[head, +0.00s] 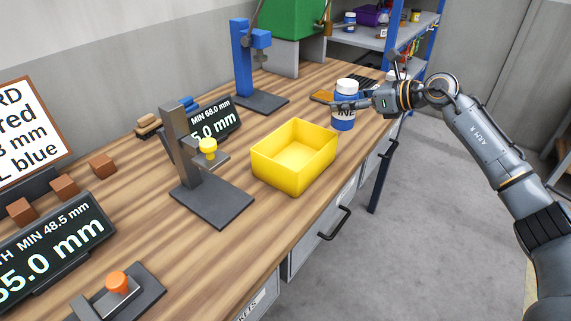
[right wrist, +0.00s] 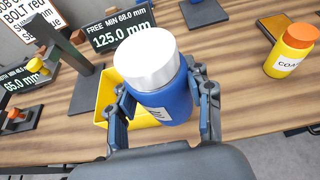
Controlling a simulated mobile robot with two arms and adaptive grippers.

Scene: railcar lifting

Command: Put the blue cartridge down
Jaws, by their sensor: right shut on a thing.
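The blue cartridge (head: 344,119) is a blue jar-like container with a white lid and a pale label. It is upright between the fingers of my right gripper (head: 350,104), behind the yellow bin from the head camera. In the right wrist view the blue cartridge (right wrist: 165,98) sits between both fingers, with its white lid facing the camera. My right gripper is shut on it. Whether its base touches the table is hard to tell. My left gripper is not in view.
An empty yellow bin (head: 292,158) stands near the wooden bench's front edge. A grey gauge stand (head: 207,172) and a blue stand (head: 250,65) are to its left and behind. A yellow bottle with an orange lid (right wrist: 291,52) stands to the right in the wrist view.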

